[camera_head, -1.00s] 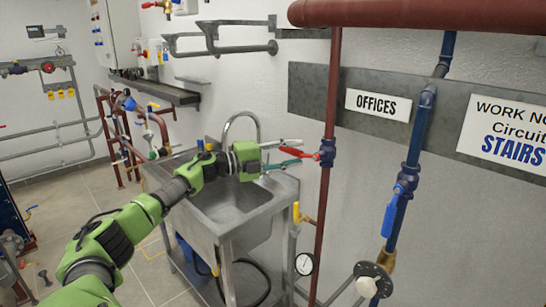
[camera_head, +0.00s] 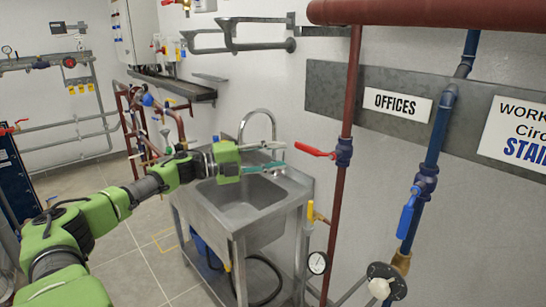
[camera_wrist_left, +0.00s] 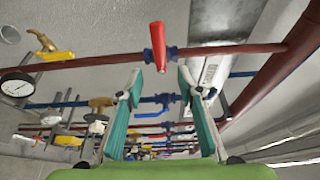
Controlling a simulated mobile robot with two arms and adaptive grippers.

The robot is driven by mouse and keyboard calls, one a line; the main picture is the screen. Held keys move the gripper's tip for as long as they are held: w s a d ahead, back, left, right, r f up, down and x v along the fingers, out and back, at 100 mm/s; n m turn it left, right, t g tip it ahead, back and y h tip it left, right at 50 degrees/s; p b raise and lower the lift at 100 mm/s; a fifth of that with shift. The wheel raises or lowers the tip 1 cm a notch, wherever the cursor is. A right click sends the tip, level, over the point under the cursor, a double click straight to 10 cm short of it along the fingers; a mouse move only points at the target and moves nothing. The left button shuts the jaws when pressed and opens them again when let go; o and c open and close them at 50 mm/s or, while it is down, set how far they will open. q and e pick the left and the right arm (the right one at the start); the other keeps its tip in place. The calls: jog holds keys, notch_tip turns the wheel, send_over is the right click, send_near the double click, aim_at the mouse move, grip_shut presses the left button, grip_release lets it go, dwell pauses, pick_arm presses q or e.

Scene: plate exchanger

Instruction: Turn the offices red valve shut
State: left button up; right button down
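The offices red valve has a red lever handle (camera_head: 315,150) on a dark blue body (camera_head: 344,152), on the vertical dark red pipe left of the OFFICES sign (camera_head: 397,104). The lever points left, crosswise to the pipe. My left gripper (camera_head: 278,158) is just left of the lever's tip, apart from it, with teal finger pads. In the left wrist view, the fingers of my left gripper (camera_wrist_left: 160,84) are spread and empty. The red lever (camera_wrist_left: 158,46) lies beyond the fingertips, roughly in line with the gap and square to the pipe. My right gripper is not in view.
A steel sink (camera_head: 243,205) with a curved tap stands below my left gripper. A blue-handled valve (camera_head: 407,214) is on the blue pipe to the right. A yellow-handled valve (camera_head: 310,211) and a gauge (camera_head: 317,263) sit low near the red pipe.

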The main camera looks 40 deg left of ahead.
pick_arm(q)
jog(key=shift+s+a, duration=0.1)
jog(key=shift+s, duration=0.2)
dwell(0.5)
